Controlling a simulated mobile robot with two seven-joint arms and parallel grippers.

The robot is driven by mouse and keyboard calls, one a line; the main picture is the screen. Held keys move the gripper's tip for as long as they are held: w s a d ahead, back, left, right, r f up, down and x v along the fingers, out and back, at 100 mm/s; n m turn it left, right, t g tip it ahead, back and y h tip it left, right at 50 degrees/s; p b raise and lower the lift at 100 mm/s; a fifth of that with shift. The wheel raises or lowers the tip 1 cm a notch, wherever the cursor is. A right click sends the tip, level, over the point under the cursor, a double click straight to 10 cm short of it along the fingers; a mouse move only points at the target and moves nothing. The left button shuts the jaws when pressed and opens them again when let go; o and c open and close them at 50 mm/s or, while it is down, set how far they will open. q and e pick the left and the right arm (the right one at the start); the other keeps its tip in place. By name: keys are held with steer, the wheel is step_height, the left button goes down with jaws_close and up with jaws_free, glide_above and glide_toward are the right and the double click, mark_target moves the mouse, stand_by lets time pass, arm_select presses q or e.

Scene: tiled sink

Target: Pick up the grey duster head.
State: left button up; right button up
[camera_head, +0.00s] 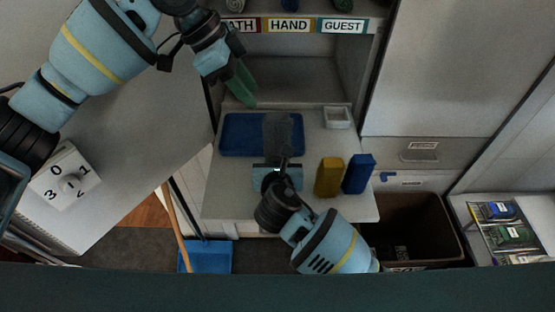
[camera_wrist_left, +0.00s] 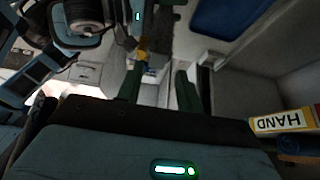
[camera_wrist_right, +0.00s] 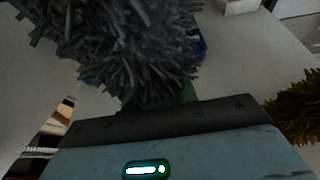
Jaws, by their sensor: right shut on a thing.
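The grey duster head (camera_head: 278,134) is a dark, shaggy piece in front of the blue tray (camera_head: 235,134) in the head view. It fills the upper left of the right wrist view (camera_wrist_right: 130,50), with its strands close over the gripper. My right gripper (camera_head: 277,164) is shut on it; the fingers are mostly hidden by the strands. My left gripper (camera_head: 243,86) is up near the shelf opening, away from the duster head. In the left wrist view its two green fingers (camera_wrist_left: 159,90) stand apart with nothing held between them.
A yellow duster head (camera_head: 329,176) and a blue one (camera_head: 358,173) stand right of my right gripper. A small white dish (camera_head: 337,117) sits at the counter's back right. A brown bin (camera_head: 410,225) is at right, a blue dustpan (camera_head: 207,257) below left. Shelf labels (camera_head: 290,25) are above.

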mark_target(271, 122)
arm_select(q)
steer(key=o, duration=0.5)
steer(key=shift+d, duration=0.1)
steer(key=shift+o, duration=0.7)
steer(key=shift+s+d+f+n, duration=0.1)
steer(key=shift+s+d+n, duration=0.05)
steer(key=shift+n, duration=0.25)
steer(key=n+y, duration=0.1)
steer(key=n, duration=0.1)
steer(key=s+d+f+n+t+y, duration=0.1)
steer(key=n, duration=0.1)
steer(key=s+d+n+y, duration=0.1)
steer(key=n, duration=0.2)
steer(key=shift+d+f+t, duration=0.15)
steer(key=shift+t, duration=0.15)
steer(key=n, duration=0.1)
steer(key=n+y, duration=0.1)
steer(key=shift+s+d+n+t, duration=0.2)
steer(key=shift+d+n+t, duration=0.2)
steer(key=n, duration=0.2)
steer(key=s+d+n+t+y, duration=0.1)
steer(key=n, duration=0.2)
steer(key=d+n+t, duration=0.1)
steer(key=n, duration=0.1)
steer(key=shift+s+r+y, duration=0.25)
steer(key=shift+r+y, duration=0.15)
steer(key=shift+f, duration=0.1)
